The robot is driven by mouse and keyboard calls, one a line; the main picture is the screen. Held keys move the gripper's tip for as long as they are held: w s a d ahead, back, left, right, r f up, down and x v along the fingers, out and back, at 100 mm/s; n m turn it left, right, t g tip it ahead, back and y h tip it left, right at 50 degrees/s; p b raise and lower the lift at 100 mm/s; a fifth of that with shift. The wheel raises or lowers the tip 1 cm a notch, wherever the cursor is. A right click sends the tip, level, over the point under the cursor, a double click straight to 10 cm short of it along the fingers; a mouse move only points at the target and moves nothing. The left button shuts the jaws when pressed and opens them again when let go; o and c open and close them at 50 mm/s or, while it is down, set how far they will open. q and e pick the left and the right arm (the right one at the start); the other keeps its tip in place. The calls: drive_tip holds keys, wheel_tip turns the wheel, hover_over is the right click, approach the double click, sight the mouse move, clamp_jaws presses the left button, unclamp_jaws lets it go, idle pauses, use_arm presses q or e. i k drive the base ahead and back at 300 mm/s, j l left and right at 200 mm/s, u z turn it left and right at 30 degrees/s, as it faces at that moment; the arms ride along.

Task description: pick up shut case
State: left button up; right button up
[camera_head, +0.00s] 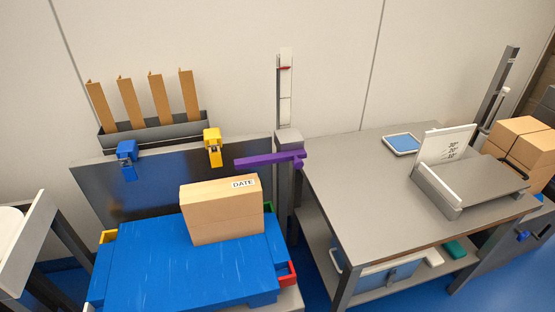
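A pale blue case (388,279) with a darker patch on its front lies on the lower shelf of the grey table, partly hidden by the tabletop and a table leg. Its lid looks shut, but the view is too small to be sure. A large flat blue surface (150,270) fills the front left, with yellow, red and green corners showing around it. A cardboard box (222,222) labelled DATE stands on it. I cannot tell whether this blue piece is a case lid. Neither of my grippers is in view.
The grey table (350,190) has a mostly clear top, with a tablet (403,143) and a grey scale-like device (480,185). A post with a purple bar (268,160) stands left of it. Cardboard boxes (540,155) are stacked at right. A grey panel (85,190) stands behind the blue surface.

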sight(213, 201)
drive_tip(key=k+j+u, duration=0.15)
drive_tip(key=j+u, duration=0.8)
drive_tip(key=j, duration=0.25)
